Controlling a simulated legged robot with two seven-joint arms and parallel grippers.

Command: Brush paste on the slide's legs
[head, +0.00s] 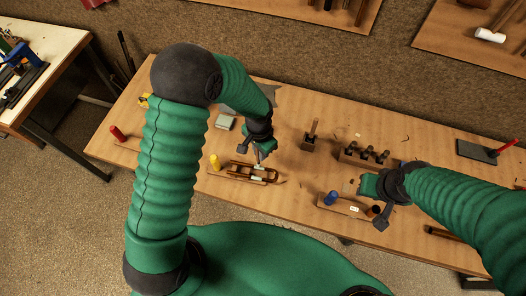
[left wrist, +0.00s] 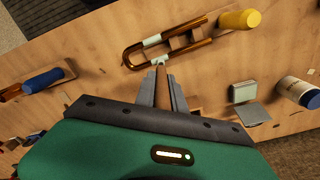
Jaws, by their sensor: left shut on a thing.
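The slide (head: 240,177) is a U-shaped copper-coloured tube lying on a wooden holder on the bench. It also shows in the left wrist view (left wrist: 133,52), with a whitish band across the far leg. My left gripper (head: 261,151) is above the slide and shut on a brush with a brown wooden handle (left wrist: 162,88). The brush's pale tip is at the near leg; I cannot tell whether it touches. My right gripper (head: 370,186) is away to the right, near the block with the blue cylinder; its jaws are not clear.
A blue cylinder (head: 331,198) is on another block. A pale tin (left wrist: 243,92) and a white-and-blue jar (left wrist: 299,92) are right of the brush in the wrist view. A rack (head: 365,156) stands farther back.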

